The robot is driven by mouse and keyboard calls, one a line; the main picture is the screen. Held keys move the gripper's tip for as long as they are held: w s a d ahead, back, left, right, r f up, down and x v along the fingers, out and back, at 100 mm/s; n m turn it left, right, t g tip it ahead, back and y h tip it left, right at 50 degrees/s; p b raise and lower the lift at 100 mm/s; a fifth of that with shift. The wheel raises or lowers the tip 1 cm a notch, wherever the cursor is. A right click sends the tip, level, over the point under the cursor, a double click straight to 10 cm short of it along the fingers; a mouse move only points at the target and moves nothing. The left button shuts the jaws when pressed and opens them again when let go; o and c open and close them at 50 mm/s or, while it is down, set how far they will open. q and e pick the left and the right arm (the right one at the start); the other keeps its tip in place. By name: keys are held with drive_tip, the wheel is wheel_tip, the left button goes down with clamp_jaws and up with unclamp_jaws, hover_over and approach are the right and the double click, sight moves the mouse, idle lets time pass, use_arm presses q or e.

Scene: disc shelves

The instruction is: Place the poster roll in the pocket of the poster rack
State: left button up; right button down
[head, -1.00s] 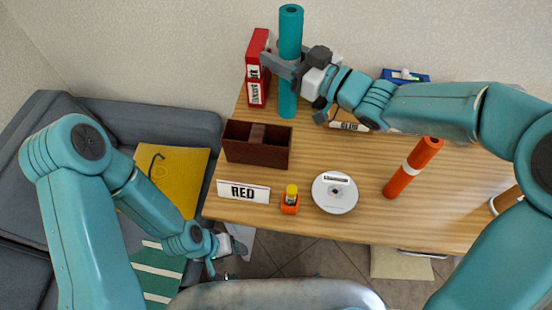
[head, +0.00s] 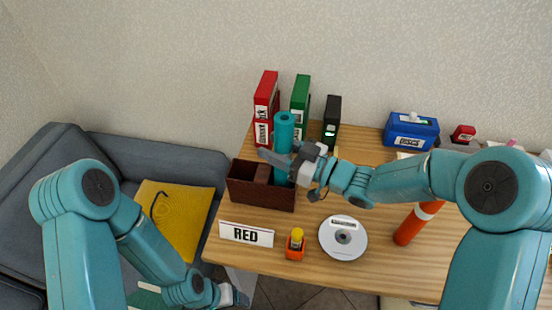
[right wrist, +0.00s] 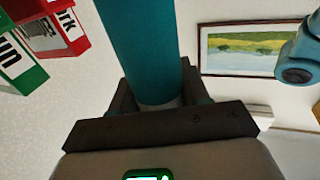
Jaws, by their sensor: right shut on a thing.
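The teal poster roll (head: 283,132) stands upright in my right gripper (head: 283,158), which is shut on it. The roll also shows large in the right wrist view (right wrist: 140,50), between the fingers (right wrist: 155,105). The poster rack is the dark brown box (head: 262,196) with pockets at the left of the table. The roll's lower end is at the right pocket of the rack; I cannot tell how deep it sits, as the front wall hides it. My left gripper (head: 236,297) is low at the bottom, in front of the table; its jaws are too small to judge.
Red (head: 265,105), green (head: 300,100) and black (head: 331,120) binders stand behind the rack. A RED sign (head: 246,233), an orange holder (head: 295,246) and a disc (head: 343,238) lie in front. An orange-white tube (head: 414,222) and a blue box (head: 411,130) are right.

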wheel_tip(320, 180, down, 4)
drive_tip(key=shift+r, duration=0.1)
drive_tip(key=shift+f, duration=0.2)
drive_tip(key=c, duration=0.5)
unclamp_jaws()
drive_tip(key=shift+c, duration=0.2)
